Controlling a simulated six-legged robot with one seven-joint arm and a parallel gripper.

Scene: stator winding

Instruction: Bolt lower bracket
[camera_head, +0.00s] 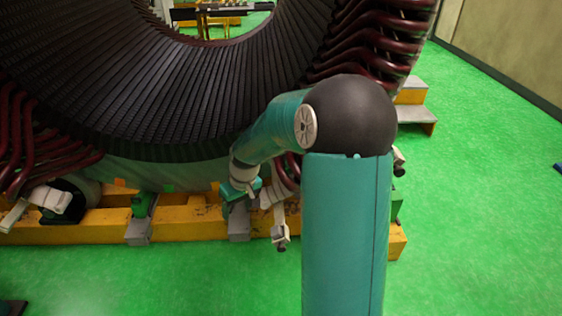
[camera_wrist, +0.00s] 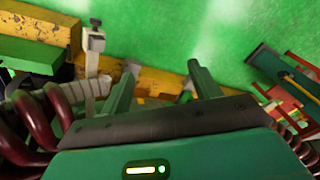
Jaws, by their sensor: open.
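The large stator (camera_head: 190,100) stands on a yellow beam (camera_head: 180,222), with dark red winding ends at both sides. A pale bracket-like part (camera_head: 280,232) hangs in front of the beam; a similar pale upright part (camera_wrist: 95,60) shows at the beam in the wrist view. I cannot tell which part is the lower bracket, and no bolt is clear. My gripper (camera_wrist: 161,75) is open, its two fingers apart with nothing between them. In the head view, my arm's end (camera_head: 240,188) is low in front of the stator, its fingers not clear.
Dark red coils (camera_wrist: 38,125) lie close on both sides of my gripper in the wrist view. Grey and green supports (camera_head: 141,218) stand along the beam. Yellow-edged steps (camera_head: 415,112) stand behind at right.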

